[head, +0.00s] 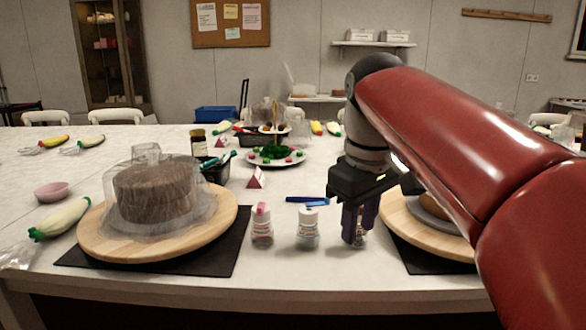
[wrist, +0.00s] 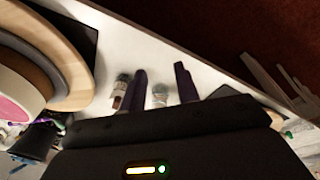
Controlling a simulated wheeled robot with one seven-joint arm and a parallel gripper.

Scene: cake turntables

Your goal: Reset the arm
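My gripper (head: 356,240) points down at the front middle of the table, over a small jar (head: 362,238) that its fingers partly hide. In the wrist view the two purple fingers (wrist: 162,82) are apart. A jar (wrist: 160,96) shows between them, with no clear contact. Another jar (wrist: 121,88) stands just outside the left finger.
A wooden turntable (head: 95,238) with a covered brown cake stands left on a dark mat (head: 225,262). Another wooden turntable (head: 400,222) is close on the right, partly behind my arm.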

